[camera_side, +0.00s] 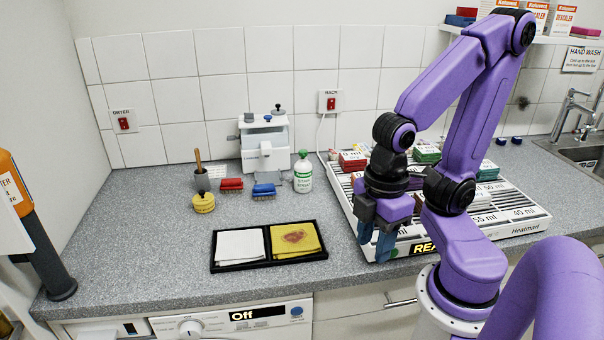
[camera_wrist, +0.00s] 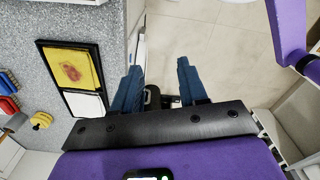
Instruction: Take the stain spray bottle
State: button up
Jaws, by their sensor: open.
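The likely stain spray bottle (camera_side: 303,172) is a white bottle with a green cap and a printed label whose words are too small to read. It stands upright on the grey counter (camera_side: 150,230) near the back, beside the blue brush. My gripper (camera_side: 375,246) hangs at the front of the white rack, lower right of the bottle and well apart from it. Its blue fingers are open and empty. In the wrist view, my gripper (camera_wrist: 160,66) has bare floor beyond its spread fingers, and the bottle is not in sight.
A black tray (camera_side: 268,263) holds a white cloth (camera_side: 240,244) and a stained yellow cloth (camera_side: 296,239). Red (camera_side: 231,184) and blue (camera_side: 263,191) brushes lie left of the bottle, before a white machine (camera_side: 264,145). The white rack (camera_side: 510,208) fills the right. Counter between bottle and tray is clear.

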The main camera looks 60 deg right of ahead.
jog(key=o, duration=0.8)
